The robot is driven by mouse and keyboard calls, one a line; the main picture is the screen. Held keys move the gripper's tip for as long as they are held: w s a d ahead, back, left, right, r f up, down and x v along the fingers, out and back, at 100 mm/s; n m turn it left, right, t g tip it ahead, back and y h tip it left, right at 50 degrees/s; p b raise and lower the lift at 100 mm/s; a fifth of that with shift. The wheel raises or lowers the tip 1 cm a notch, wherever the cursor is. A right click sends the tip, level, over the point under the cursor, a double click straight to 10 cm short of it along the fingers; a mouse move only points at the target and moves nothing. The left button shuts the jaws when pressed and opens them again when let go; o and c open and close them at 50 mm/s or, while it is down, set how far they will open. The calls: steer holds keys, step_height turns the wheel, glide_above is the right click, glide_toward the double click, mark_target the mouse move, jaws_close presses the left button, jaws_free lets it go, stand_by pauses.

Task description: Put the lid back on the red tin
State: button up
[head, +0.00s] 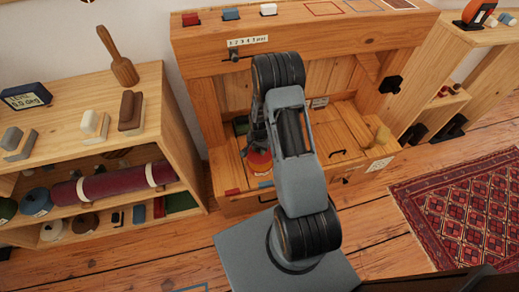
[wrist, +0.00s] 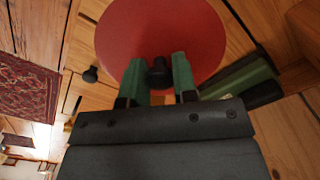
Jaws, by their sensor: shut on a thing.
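The red lid (wrist: 165,30) is a round disc with a black knob (wrist: 160,73), seen in the wrist view. My gripper (wrist: 160,80) has its green fingertips on either side of the knob and is shut on it. In the head view my gripper (head: 257,143) points down at the left part of the wooden bench's lower shelf. A red round shape (head: 259,162) shows just below it, partly hidden by my arm. I cannot tell there how much is lid and how much is tin, or whether the two touch.
The wooden bench (head: 215,45) has a back panel and a raised top ledge behind my arm. A dark green object (head: 241,125) lies near the gripper. A bookshelf (head: 75,130) with several items stands left. A patterned rug (head: 460,200) lies on the right floor.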

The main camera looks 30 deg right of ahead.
steer(key=shift+s+d+f+b, duration=0.15)
steer(key=shift+f+b, duration=0.4)
steer(key=shift+f, duration=0.35)
steer(key=shift+f+b, duration=1.6)
steer(key=shift+f, duration=0.55)
steer(key=shift+f+b, duration=0.15)
steer(key=shift+b, duration=0.2)
stand_by(0.4)
steer(key=o, duration=1.5)
steer(key=shift+c, duration=0.2)
steer(key=shift+r+p, duration=2.5)
steer(key=shift+r, duration=1.05)
steer(key=shift+c, duration=0.2)
